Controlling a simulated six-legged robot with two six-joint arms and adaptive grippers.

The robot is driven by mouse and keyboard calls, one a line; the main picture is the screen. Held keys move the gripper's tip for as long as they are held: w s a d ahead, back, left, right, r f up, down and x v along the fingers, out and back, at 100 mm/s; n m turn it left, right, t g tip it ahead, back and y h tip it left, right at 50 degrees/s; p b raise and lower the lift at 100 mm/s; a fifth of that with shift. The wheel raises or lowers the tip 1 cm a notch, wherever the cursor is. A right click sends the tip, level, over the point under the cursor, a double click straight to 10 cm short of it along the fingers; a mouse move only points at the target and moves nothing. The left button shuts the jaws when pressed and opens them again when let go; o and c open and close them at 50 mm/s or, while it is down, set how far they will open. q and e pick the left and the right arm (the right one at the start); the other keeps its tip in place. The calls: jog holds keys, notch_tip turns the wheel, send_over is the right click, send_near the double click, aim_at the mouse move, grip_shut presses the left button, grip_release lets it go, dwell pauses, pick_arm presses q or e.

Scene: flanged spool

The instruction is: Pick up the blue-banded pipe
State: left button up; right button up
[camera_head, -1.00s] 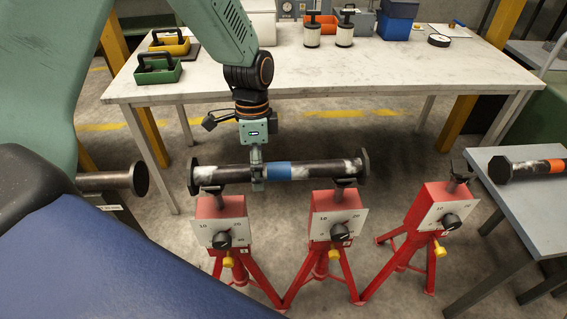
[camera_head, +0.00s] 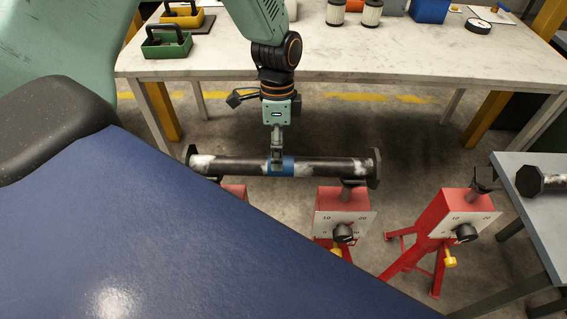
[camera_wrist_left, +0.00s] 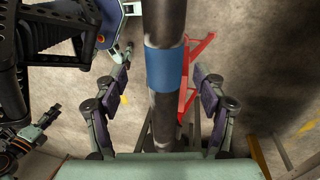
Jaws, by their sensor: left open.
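The blue-banded pipe is a dark, worn tube (camera_head: 230,167) with a flange at each end. It lies level across red stands, and its blue band (camera_head: 287,169) is near its middle. My left gripper (camera_head: 277,165) comes down from above at the band. In the left wrist view, the open fingers of my left gripper (camera_wrist_left: 164,70) stand on either side of the pipe at the blue band (camera_wrist_left: 166,69), with gaps on both sides.
The red stand (camera_head: 340,210) carries the pipe's right part; the left stand (camera_head: 236,190) is mostly hidden. An empty red stand (camera_head: 455,212) is to the right. Another flanged pipe (camera_head: 550,182) lies on the grey table (camera_head: 535,225). A white workbench (camera_head: 400,55) stands behind.

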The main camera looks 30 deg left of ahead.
pick_arm(q)
jog(key=f, duration=0.3)
jog(key=f+b, duration=0.1)
jog(key=f, duration=0.1)
jog(key=shift+s+d+f, duration=0.15)
jog(key=shift+d+f, duration=0.05)
jog(key=shift+d, duration=0.2)
grip_shut()
dwell(0.4)
